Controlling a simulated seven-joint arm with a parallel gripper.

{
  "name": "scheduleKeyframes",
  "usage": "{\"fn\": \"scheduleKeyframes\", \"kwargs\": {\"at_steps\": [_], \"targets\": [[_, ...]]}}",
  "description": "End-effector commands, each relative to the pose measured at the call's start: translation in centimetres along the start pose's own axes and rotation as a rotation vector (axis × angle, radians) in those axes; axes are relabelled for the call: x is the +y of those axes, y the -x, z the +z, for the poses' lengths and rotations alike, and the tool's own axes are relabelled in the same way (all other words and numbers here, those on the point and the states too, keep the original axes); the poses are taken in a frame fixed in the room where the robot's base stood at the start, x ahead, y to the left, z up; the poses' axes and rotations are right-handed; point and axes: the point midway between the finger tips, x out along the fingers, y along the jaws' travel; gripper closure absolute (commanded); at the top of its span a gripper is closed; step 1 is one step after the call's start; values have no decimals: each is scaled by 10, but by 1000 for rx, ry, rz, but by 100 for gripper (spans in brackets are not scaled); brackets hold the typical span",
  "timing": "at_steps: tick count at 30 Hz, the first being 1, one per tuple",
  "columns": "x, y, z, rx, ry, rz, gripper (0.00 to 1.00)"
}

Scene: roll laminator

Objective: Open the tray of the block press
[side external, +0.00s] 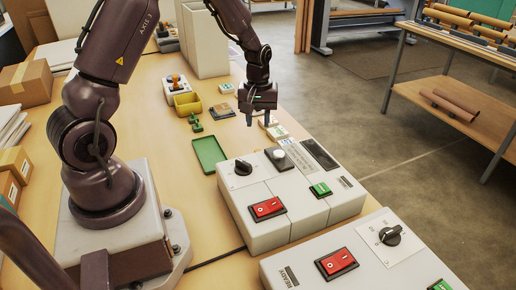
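My gripper (258,119) hangs pointing down over the far part of the table, its two fingers apart with nothing seen between them. Beyond the larger machine, small flat pieces (276,131) lie close to the fingers; whether they touch cannot be told. The near-middle white machine (285,230) has a black dial, a red rocker switch, a pale round knob and a green button. A small white device (175,90) with an orange-brown knob stands at the back left.
A second white control unit (300,268) with a red switch and dial stands in front. A green shallow tray (209,154), a yellow bin (187,103) and a green stamp-like piece (195,122) lie on the table. Cardboard boxes (27,82) stand left. A tall white container (206,45) stands behind.

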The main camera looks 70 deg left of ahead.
Motion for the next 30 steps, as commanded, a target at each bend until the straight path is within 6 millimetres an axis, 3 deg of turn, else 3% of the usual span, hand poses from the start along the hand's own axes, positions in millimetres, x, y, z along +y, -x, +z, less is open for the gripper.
{"fn": "scheduleKeyframes", "kwargs": {"at_steps": [6, 12, 18, 27, 30], "targets": [[-1, -49, 1, -5, -1, -3, 65], [-1, -82, 1, -3, -2, -2, 65], [0, -96, 0, 0, -3, 0, 65], [0, -98, 0, 1, -3, 0, 65], [0, -98, 0, 1, -3, 0, 88]]}}
